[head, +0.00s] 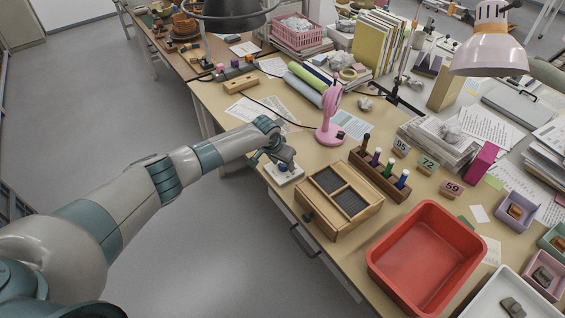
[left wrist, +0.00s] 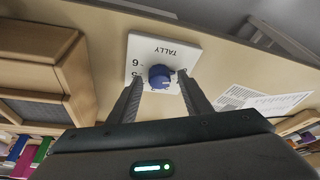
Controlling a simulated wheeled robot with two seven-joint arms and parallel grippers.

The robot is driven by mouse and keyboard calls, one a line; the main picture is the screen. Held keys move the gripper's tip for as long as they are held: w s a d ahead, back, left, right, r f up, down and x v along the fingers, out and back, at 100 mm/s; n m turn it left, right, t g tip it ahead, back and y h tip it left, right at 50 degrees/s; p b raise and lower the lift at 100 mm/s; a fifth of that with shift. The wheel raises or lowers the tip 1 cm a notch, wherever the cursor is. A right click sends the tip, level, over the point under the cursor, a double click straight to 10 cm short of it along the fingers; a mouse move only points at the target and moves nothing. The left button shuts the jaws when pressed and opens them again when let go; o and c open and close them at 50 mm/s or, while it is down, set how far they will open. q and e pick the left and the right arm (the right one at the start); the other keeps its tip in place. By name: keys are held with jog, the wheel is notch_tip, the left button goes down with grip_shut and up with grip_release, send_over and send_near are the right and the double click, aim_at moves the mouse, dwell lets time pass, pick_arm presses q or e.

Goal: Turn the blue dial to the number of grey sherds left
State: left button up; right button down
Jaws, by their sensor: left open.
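The blue dial (left wrist: 160,76) sits on a white plate (left wrist: 150,46) marked TALLY, which appears upside down in the left wrist view. A few numerals show at the plate's left; the fingers hide others. My left gripper (left wrist: 160,82) is open, with one finger on each side of the dial. I cannot tell whether they touch it. In the head view the plate (head: 290,178) lies at the table's left edge under my left gripper (head: 283,163). A grey sherd (head: 513,307) lies in the white tray (head: 479,306), and a dark greyish one (head: 542,277) in a pink bin. My right gripper is out of view.
A wooden box with dark panels (head: 311,213) stands right of the plate. Behind it are a rack of coloured pegs (head: 372,180) and a pink stand (head: 329,128). A red bin (head: 385,265) is empty. A purple bin holds an orange-brown piece (head: 515,211).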

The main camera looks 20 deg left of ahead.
pick_arm(q)
jog(key=c, duration=1.1)
jog(key=shift+o, duration=0.2)
